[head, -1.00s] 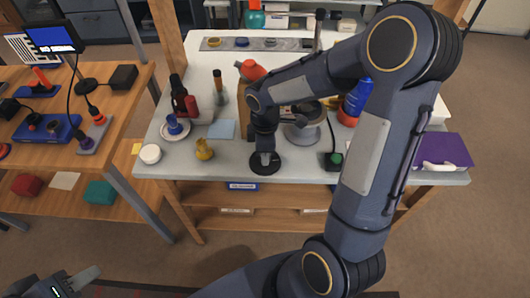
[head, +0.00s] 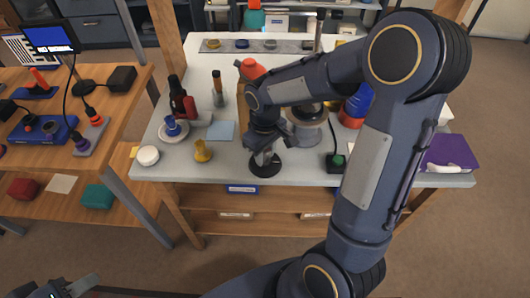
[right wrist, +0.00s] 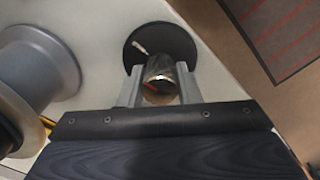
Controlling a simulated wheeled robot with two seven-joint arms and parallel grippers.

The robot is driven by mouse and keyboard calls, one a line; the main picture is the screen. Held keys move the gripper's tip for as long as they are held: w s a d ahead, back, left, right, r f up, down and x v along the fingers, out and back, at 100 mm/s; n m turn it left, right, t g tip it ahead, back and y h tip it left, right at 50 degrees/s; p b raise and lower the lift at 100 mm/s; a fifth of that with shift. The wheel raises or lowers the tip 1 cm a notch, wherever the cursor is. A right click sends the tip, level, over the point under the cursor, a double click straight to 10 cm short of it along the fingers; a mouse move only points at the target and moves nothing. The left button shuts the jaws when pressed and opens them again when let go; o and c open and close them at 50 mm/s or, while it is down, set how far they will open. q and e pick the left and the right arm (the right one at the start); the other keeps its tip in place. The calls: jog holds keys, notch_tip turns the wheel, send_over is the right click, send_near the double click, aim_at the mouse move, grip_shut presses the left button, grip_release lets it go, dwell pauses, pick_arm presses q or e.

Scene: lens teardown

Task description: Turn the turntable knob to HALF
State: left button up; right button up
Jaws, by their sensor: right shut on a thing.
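The turntable is a round black disc (head: 264,170) near the front edge of the white bench. It also shows in the right wrist view (right wrist: 177,40), with a short white mark near its rim. A shiny metallic knob (right wrist: 160,70) with a red mark stands on the disc. My right gripper (right wrist: 158,82) is shut on the knob, one finger on each side. In the head view my right gripper (head: 264,157) hides most of the knob. I cannot read any HALF label. My left gripper (head: 82,287) is at the bottom left, away from the bench, and its opening is unclear.
A yellow funnel-like piece (head: 202,151), a white round pot (head: 148,156) and a saucer (head: 172,133) stand to the left. A black box with a green button (head: 337,160) stands to the right. A grey round stand (right wrist: 40,65) is close beside the gripper.

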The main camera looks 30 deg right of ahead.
jog(key=shift+m, duration=0.4)
jog(key=o, duration=1)
jog(key=shift+c, duration=0.2)
notch_tip(320, 180, up, 8)
jog(key=shift+f+p, duration=0.25)
jog(key=shift+p, duration=0.15)
jog(key=shift+r, duration=0.2)
